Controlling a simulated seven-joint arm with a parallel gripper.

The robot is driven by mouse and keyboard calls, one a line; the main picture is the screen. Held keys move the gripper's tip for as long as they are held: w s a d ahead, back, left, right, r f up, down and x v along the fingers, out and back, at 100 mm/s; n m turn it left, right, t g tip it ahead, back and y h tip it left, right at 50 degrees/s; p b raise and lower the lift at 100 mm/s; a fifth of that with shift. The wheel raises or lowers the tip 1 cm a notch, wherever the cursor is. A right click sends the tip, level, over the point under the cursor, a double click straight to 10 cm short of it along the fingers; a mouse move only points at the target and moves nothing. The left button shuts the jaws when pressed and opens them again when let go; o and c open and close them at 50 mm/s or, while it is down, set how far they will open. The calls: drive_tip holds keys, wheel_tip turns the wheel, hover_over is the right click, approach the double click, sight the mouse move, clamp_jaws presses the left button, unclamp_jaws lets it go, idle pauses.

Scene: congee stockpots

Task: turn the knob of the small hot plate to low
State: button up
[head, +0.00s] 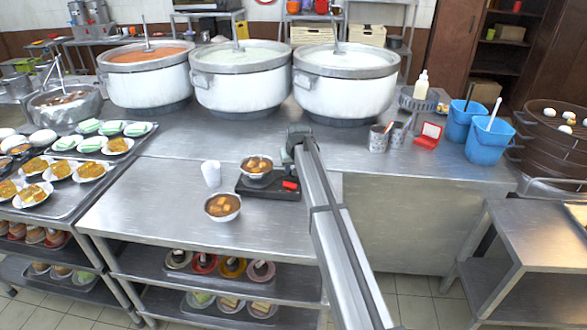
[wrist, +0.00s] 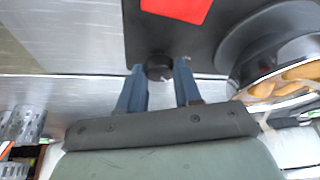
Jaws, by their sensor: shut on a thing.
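The small hot plate (head: 262,189) is a flat black slab on the steel counter, with a red patch on top; it also shows in the wrist view (wrist: 195,40). A pot of soup with pale pieces (head: 257,170) stands on it. In the wrist view the short black knob (wrist: 160,64) sits at the plate's edge. My gripper (wrist: 160,76) has its two blue fingers on either side of the knob, shut on it. In the head view the gripper is at the plate's far right corner and the knob is hidden. The knob's setting cannot be read.
A bowl of soup (head: 222,207) and white cups (head: 211,173) stand left of the plate. Three large stockpots (head: 243,88) line the back. Metal canisters (head: 378,138), a red box (head: 428,135) and blue buckets (head: 489,138) stand right.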

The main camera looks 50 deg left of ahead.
drive_tip(key=m, duration=0.2)
drive_tip(key=m+t+h, duration=0.1)
drive_tip(key=m, duration=0.1)
drive_tip(key=shift+s+a+m+t, duration=0.15)
drive_tip(key=shift+m+t, duration=0.15)
drive_tip(key=shift+m+t+h, duration=0.4)
drive_tip(key=shift+m+h, duration=0.2)
drive_tip(key=shift+m, duration=1.3)
drive_tip(key=o, duration=1)
drive_tip(key=shift+o, duration=0.2)
drive_tip(key=v, duration=1.4)
